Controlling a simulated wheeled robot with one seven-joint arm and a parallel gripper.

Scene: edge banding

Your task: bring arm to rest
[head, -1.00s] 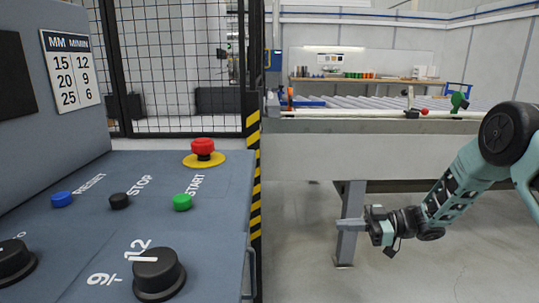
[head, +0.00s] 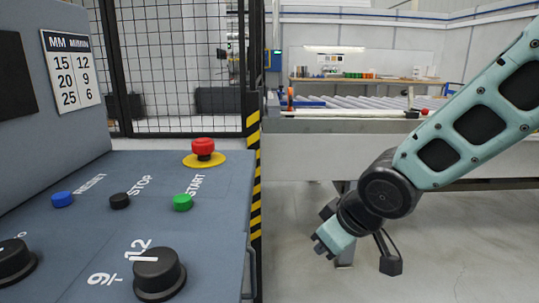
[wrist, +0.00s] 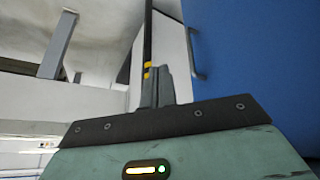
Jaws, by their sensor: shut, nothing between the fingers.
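My arm comes in from the right edge of the head view, with its forearm slanting down to the left. My gripper's hand (head: 335,237) hangs low in front of the conveyor's leg, right of the console, tilted down and to the left. The fingers are hard to make out there. In the wrist view my gripper (wrist: 160,85) has its two grey fingers together, with nothing held between them. The hand appears clear of the console and the conveyor.
The control console (head: 140,195) stands at left with a red emergency button (head: 203,147), a green button (head: 183,202) and black knobs. A striped post (head: 254,180) stands beside it. A roller conveyor (head: 330,150) runs behind. A blue panel (wrist: 250,60) with a handle fills the wrist view's right.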

